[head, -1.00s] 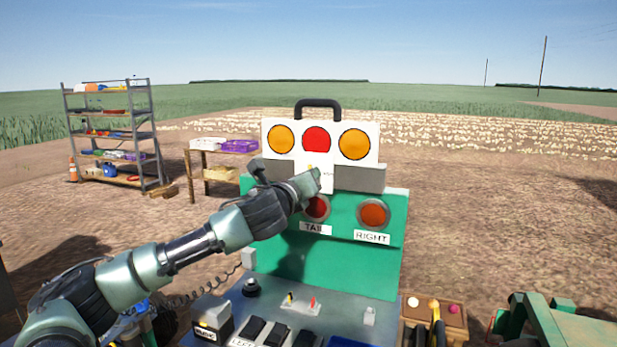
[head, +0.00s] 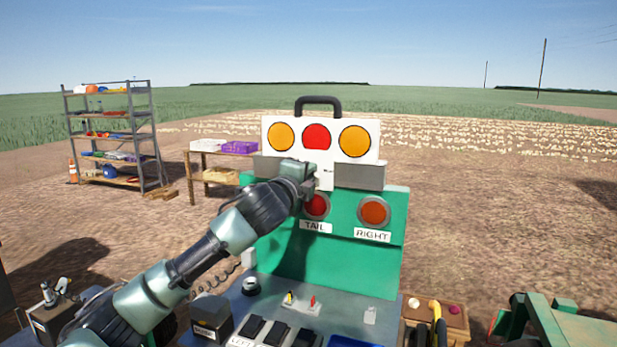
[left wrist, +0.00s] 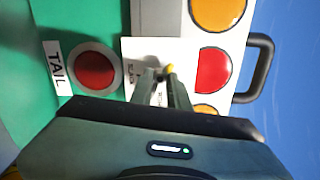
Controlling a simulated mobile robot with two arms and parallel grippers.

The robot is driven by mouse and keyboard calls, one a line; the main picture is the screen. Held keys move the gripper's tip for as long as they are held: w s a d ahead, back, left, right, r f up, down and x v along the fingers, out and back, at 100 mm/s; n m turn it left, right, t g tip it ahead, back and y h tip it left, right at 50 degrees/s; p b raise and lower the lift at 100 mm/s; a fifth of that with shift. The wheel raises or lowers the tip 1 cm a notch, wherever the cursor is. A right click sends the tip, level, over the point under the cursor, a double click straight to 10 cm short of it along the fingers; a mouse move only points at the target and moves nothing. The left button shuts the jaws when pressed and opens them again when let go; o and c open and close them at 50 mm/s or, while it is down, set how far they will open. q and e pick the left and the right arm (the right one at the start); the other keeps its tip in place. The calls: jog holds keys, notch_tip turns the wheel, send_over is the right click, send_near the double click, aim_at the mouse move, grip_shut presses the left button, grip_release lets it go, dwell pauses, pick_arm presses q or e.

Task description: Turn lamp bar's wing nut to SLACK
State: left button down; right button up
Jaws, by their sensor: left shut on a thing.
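The white lamp bar (head: 350,123) stands on the green board, with a red lamp between two amber lamps and a black handle on top. My left gripper (head: 314,184) is at this plate, just above the TAIL lamp. In the left wrist view its fingers (left wrist: 163,76) are shut on the small yellow wing nut (left wrist: 170,69), whose tip shows between them. In the head view the wing nut is hidden by the gripper. My right gripper is out of view.
The green board (head: 330,255) carries a TAIL lamp (head: 316,206) and a RIGHT lamp (head: 374,212). Below is a grey console with switches (head: 276,333). A wooden block (head: 456,322) with tools stands at its right. Shelves (head: 115,143) and a wooden table stand farther back.

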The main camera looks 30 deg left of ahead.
pick_arm(q)
jog(key=n+b, duration=0.2)
jog(key=n, duration=2.2)
dwell(0.3)
jog(key=c, duration=1.3)
grip_release()
jog(key=shift+c, duration=0.2)
jog(key=shift+b, duration=0.3)
jog(key=b+v, duration=0.3)
jog(key=v, duration=0.4)
jog(key=shift+s, duration=0.4)
